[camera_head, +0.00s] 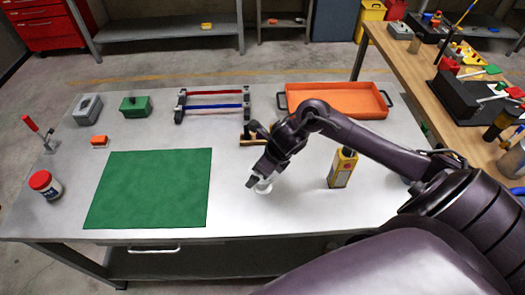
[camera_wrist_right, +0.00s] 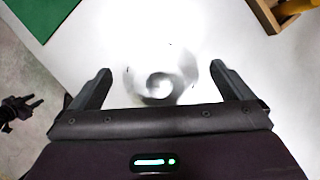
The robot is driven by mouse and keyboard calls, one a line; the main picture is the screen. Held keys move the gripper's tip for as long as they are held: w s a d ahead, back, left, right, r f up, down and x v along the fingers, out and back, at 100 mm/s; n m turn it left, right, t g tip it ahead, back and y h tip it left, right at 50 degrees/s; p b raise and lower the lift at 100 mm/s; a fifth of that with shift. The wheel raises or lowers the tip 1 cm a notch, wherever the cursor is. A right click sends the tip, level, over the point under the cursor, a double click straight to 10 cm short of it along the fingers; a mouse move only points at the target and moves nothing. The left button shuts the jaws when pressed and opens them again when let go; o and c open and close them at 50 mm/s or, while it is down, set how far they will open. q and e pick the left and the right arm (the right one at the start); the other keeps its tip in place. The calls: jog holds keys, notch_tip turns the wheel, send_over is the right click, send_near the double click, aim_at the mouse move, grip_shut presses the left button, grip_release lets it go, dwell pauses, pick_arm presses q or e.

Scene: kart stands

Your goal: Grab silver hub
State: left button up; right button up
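The silver hub (camera_wrist_right: 160,82) is a shiny, pale round part with a central hole, on the white-grey table in the right wrist view. Its outline blends into the bright tabletop. In the head view a small part of the hub (camera_head: 264,187) shows under my right gripper (camera_head: 259,181). In the right wrist view the two fingers of my right gripper (camera_wrist_right: 160,88) are spread wide, with the hub between them in the picture and no contact visible. A small dark claw shape (camera_wrist_right: 20,108) beyond the table edge may be my left gripper; its opening is unclear.
A green mat (camera_head: 150,188) lies left of the hub. A yellow bottle (camera_head: 342,168) stands to the right, under my right arm. A wooden stand (camera_head: 252,140) is just behind the gripper. An orange tray (camera_head: 340,101) and a red-and-blue rack (camera_head: 213,104) are farther back.

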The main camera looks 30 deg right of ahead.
jog(key=shift+w, duration=0.1)
jog(key=c, duration=1.2)
pick_arm(q)
jog(key=shift+s+a+f, duration=0.1)
jog(key=shift+s, duration=1.1)
pick_arm(e)
jog(key=shift+c, duration=0.3)
jog(key=shift+r, duration=0.45)
notch_tip(320, 180, up, 7)
jog(key=shift+w+f+b, duration=0.1)
jog(key=shift+w+b, duration=0.05)
jog(key=shift+b, duration=0.2)
pick_arm(q)
jog(key=r+p, duration=0.1)
jog(key=p, duration=0.1)
jog(key=r+p, duration=0.2)
jog(key=shift+w+r, duration=0.2)
jog(key=shift+w, duration=0.15)
pick_arm(e)
notch_tip(320, 180, up, 12)
jog(key=shift+r, duration=0.2)
